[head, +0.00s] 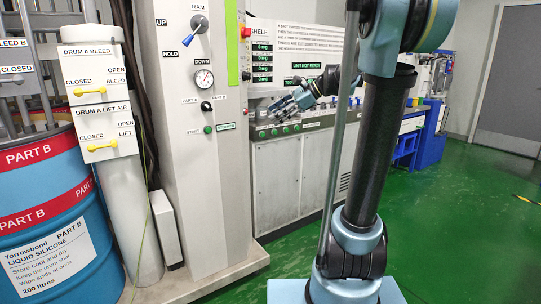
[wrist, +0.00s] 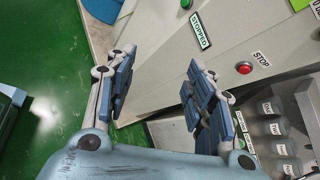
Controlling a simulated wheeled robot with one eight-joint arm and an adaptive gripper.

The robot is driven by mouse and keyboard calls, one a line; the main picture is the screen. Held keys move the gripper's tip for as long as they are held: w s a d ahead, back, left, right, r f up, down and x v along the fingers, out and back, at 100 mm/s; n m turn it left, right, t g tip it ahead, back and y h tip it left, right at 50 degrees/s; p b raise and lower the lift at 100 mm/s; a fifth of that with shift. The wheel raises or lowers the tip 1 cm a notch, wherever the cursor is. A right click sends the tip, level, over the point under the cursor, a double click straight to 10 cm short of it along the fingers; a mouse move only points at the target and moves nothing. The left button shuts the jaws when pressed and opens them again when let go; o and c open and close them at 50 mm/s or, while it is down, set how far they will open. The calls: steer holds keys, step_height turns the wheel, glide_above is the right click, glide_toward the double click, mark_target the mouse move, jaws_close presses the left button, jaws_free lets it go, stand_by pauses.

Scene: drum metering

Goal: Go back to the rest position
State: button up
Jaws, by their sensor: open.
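My gripper (head: 292,101) is in front of the metering cabinet in the head view, beside the grey column panel. In the wrist view my gripper (wrist: 158,95) shows its two blue-padded fingers wide apart with nothing between them. A grey machine surface with a "STOPPED" label (wrist: 200,31) and a red stop button (wrist: 243,68) lies beyond the fingers. My arm stands upright in the right half of the head view and hides part of the cabinet.
The control column (head: 205,150) carries a ram lever (head: 199,24) and a gauge (head: 204,78). A blue bench (head: 405,145) is behind my arm. Green floor at right is clear.

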steer(key=s+d+f+n+h, duration=0.3)
steer(key=s+d+f+n, duration=0.2)
steer(key=s+f, duration=0.4)
steer(key=s+d+f+n+h, duration=0.4)
steer(key=s+d+f+n, duration=0.1)
steer(key=s+f, duration=0.4)
steer(key=s+d+f+n+h, duration=0.4)
steer(key=s+d+f+n, duration=0.1)
steer(key=s+f, duration=0.5)
steer(key=shift+s+d+n, duration=0.4)
steer(key=shift+s+d, duration=0.25)
steer(key=shift+s, duration=0.35)
steer(key=shift+w+f, duration=0.25)
steer(key=shift+w, duration=0.2)
steer(key=c, duration=0.4)
steer(key=shift+d, duration=0.1)
